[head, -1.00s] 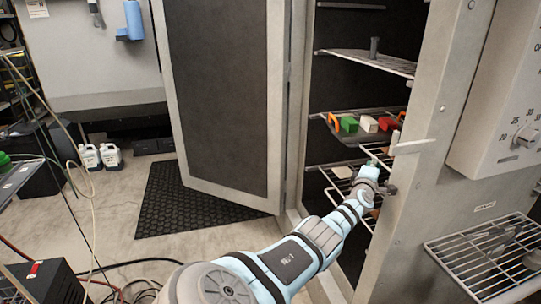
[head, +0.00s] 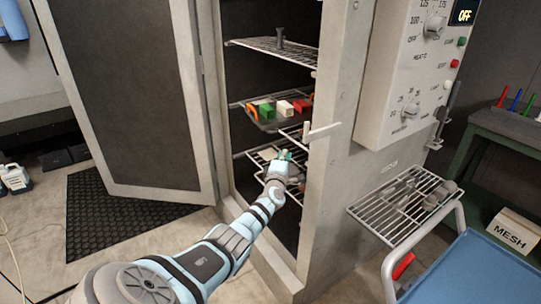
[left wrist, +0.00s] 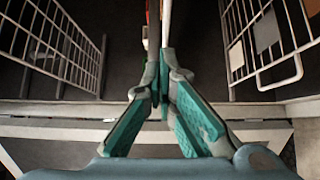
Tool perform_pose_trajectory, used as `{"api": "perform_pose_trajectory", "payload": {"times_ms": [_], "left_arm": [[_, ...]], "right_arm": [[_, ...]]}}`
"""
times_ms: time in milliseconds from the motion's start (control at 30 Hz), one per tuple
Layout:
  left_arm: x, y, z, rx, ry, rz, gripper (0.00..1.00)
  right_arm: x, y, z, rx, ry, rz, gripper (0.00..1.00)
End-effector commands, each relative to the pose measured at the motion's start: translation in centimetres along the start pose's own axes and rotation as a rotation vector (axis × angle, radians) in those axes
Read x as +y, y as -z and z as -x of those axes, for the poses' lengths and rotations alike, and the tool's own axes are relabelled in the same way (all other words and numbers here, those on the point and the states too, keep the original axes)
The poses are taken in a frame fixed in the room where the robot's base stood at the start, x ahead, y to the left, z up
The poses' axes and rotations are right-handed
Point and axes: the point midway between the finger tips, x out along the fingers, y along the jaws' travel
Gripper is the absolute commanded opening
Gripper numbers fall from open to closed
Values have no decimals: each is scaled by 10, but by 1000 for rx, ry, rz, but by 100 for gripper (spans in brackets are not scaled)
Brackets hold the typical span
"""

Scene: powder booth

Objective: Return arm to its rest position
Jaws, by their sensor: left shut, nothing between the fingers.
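My left arm reaches from the lower left of the head view into the open oven cabinet (head: 330,190). Its left gripper (head: 284,157) is at the lower wire rack (head: 257,152), just below the shelf with the coloured blocks. In the left wrist view the teal-padded fingers of the left gripper (left wrist: 162,72) are closed together with nothing held. Wire racks show on both sides of the fingers there, with a dark gap between. My right gripper is in neither view.
The cabinet door (head: 130,90) stands open at left. Orange, green, white and red blocks sit on a tray (head: 262,123) above the gripper. An outside wire shelf (head: 375,218) holds grey parts. A blue cart (head: 485,270) stands at lower right.

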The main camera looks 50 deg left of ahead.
Motion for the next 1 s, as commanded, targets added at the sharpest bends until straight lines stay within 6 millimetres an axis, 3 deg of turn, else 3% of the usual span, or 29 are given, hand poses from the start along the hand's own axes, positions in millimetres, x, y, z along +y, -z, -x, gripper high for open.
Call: {"api": "perform_pose_trajectory", "payload": {"times_ms": [33, 200, 367, 667, 767, 867, 967, 1000], "left_arm": [[14, 2, 13, 0, 4, -4, 0], [10, 7, 54, 7, 4, -3, 0], [4, 7, 72, 8, 3, -1, 0], [0, 4, 73, 3, 4, -21, 0], [-12, -18, 75, -107, 27, -273, 0], [-74, -48, 104, -304, 109, -697, 0], [-166, -54, 164, -520, 232, -1063, 0], [-202, -52, 194, -613, 283, -1191, 0]], "right_arm": [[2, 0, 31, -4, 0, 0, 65], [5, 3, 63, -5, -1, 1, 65], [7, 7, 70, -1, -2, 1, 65], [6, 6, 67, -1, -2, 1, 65], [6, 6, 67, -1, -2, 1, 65], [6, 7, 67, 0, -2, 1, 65], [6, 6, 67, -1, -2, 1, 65], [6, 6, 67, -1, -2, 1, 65]]}}
